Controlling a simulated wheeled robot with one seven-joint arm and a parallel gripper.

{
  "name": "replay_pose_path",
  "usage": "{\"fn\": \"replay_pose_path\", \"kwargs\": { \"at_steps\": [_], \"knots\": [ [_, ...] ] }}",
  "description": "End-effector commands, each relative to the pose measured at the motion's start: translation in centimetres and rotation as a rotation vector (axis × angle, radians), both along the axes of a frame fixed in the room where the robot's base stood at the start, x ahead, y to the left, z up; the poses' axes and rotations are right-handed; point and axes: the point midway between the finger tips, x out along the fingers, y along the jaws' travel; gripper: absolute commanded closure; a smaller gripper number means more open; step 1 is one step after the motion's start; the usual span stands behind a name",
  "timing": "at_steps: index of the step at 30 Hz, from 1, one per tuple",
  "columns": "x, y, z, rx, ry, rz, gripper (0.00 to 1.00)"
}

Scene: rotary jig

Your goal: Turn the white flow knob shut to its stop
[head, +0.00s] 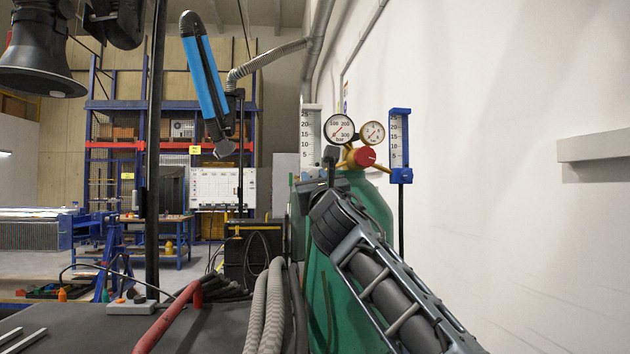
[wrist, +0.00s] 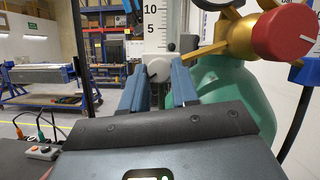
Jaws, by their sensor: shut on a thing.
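The white flow knob (wrist: 158,71) sits at the foot of a white flowmeter (wrist: 155,28) with a number scale, in the wrist view. My gripper (wrist: 159,75) has its two blue fingers on the left and right sides of the knob and is shut on it. A pale mark shows on the knob's face. In the head view the white flowmeter (head: 311,135) stands left of the gauges, and my arm hides the knob.
A red regulator knob (wrist: 286,32) on brass fittings is close on the right, above a green cylinder (wrist: 238,85). Two round gauges (head: 340,131) and a blue flowmeter (head: 400,140) stand nearby. Hoses (head: 265,310) lie left of my arm, and a white wall (head: 520,220) is at right.

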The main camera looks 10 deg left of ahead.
Motion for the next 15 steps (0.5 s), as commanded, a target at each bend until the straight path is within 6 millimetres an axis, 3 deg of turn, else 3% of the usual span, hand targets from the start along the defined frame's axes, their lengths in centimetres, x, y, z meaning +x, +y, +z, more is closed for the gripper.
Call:
{"fn": "replay_pose_path", "kwargs": {
  "at_steps": [3, 15],
  "knots": [
    [-0.01, 0.02, -0.03, 0.0, 0.0, 0.0, 1.0],
    [-0.06, 0.21, -0.33, 0.081, 0.023, 0.001, 1.0]
  ]
}}
